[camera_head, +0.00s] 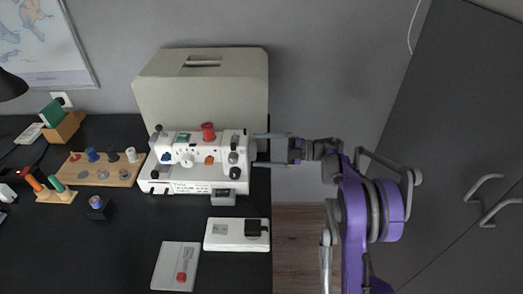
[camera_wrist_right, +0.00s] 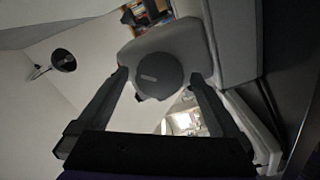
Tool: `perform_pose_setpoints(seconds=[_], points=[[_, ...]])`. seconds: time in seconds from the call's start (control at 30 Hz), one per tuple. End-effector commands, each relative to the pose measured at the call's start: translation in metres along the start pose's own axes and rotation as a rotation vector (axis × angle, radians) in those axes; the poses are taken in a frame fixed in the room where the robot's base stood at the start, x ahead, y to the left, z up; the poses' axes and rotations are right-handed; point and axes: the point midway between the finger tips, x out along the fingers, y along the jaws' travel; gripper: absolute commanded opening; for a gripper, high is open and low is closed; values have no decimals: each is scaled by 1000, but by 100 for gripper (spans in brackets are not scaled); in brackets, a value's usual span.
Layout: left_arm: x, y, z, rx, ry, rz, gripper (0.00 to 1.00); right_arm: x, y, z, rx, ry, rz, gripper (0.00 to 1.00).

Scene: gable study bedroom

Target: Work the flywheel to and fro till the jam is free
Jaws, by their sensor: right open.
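The white sewing machine (camera_head: 205,186) stands upright on the black desk. Its flywheel (camera_wrist_right: 160,75) shows in the right wrist view as a dark round disc with a short pale mark on its face. In the head view the flywheel (camera_head: 252,148) is at the machine's right end and hard to make out. My right gripper (camera_head: 257,150) is open, its fingers level and pointing left, one on either side of the wheel. In the wrist view the fingertips flank the disc; I cannot tell whether they touch it. My left gripper is not in view.
A beige machine cover (camera_head: 200,85) stands behind the machine. A foot pedal (camera_head: 226,234) and a white panel with a red knob (camera_head: 163,270) lie in front. A wooden spool board (camera_head: 110,172) is at left. A dark cabinet (camera_head: 440,160) stands at right.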

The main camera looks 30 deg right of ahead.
Motion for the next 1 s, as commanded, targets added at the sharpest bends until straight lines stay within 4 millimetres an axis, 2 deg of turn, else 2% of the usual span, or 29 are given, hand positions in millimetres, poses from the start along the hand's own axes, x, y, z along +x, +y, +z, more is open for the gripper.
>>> perform_pose_setpoints(seconds=[0.17,0.4,0.53,0.7,1.0], points=[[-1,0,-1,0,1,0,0,-26,1,0,0,-4,2,100],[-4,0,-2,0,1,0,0,-75,1,0,-1,-4,2,100],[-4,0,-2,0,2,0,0,-94,0,0,-1,-3,1,100],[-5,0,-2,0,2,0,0,-105,0,0,0,-1,0,100],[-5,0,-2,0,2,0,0,-106,0,0,0,-1,0,100]])
